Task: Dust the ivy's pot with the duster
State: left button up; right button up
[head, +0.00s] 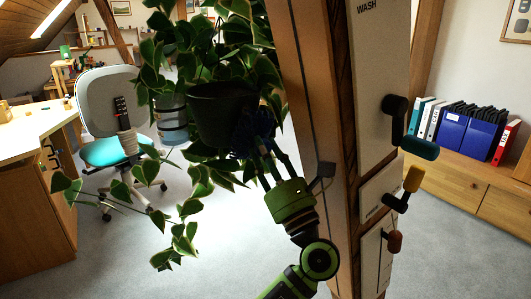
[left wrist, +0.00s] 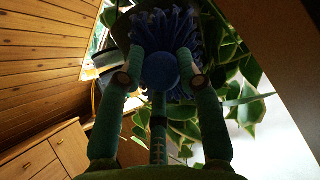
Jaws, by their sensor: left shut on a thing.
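The ivy's pot (head: 222,112) is dark and round and hangs in the middle of the head view, with ivy (head: 192,185) trailing around and below it. The duster (head: 254,132) has a blue bristle head, which is at the lower right side of the pot; I cannot tell for sure whether they touch. My left gripper (head: 268,154) is green, reaches up from below and is shut on the duster. In the left wrist view, the duster's round blue hub (left wrist: 161,70) and bristles show between my two fingers, with ivy leaves behind. My right gripper is out of view.
A timber brace (head: 312,110) stands close to the right of my gripper, with white boards (head: 378,70) carrying coloured pegs. A desk (head: 35,130) and swivel chair (head: 105,105) are at the left. Binders (head: 455,130) stand on a low cabinet (head: 460,175) at the right.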

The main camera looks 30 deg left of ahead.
aim_at(255, 120)
pick_arm(q)
jog(key=shift+w+a+r+p, duration=0.15)
jog(key=shift+w+a, duration=0.05)
jog(key=shift+a, duration=0.25)
jog(key=shift+w+a+r+p, duration=0.1)
jog(key=shift+w+a+p, duration=0.1)
jog(key=shift+a, duration=0.25)
dwell(0.3)
jog(key=r+p, duration=0.2)
jog(key=shift+s+d+r+p, duration=0.15)
jog(key=shift+d+r+p, duration=0.15)
jog(key=shift+s+r+p, duration=0.25)
jog(key=shift+r+p, duration=0.4)
jog(key=shift+w+d+f+b, duration=0.1)
jog(key=shift+w+f+b, duration=0.05)
jog(key=shift+f+b, duration=0.6)
jog(key=shift+w+d+f+b, duration=0.15)
jog(key=shift+f+b, duration=0.25)
jog(key=shift+f, duration=0.55)
jog(key=shift+a+f, duration=0.2)
jog(key=shift+f, duration=0.2)
jog(key=shift+r, duration=0.1)
